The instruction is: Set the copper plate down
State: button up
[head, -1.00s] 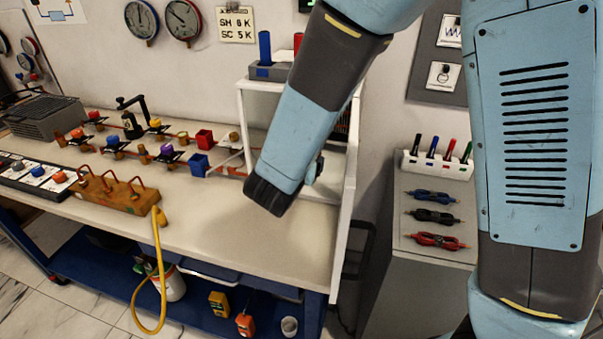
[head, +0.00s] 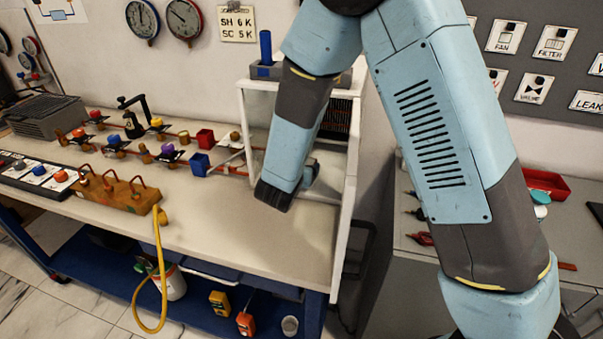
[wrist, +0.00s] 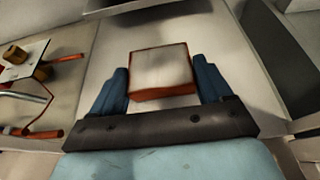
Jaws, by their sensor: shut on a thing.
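In the wrist view the copper plate (wrist: 162,92) is a small square block with a pale, glossy top face and copper-red sides. My gripper (wrist: 160,68) has its two blue fingers on either side of the plate and is shut on it. The pale bench top (wrist: 108,42) shows around and beyond the plate; I cannot tell whether the plate touches it. In the head view my arm comes down over the right end of the bench (head: 225,225), in front of the white frame.
A white frame (head: 347,215) stands at the bench's right end, close to my arm. A wooden block (head: 118,194) with a yellow hose sits near the front edge. Bench between is clear.

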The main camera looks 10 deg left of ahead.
jog(key=shift+f, duration=0.95)
jog(key=shift+f, duration=0.1)
jog(key=o, duration=1.3)
jog(key=v, duration=1.2)
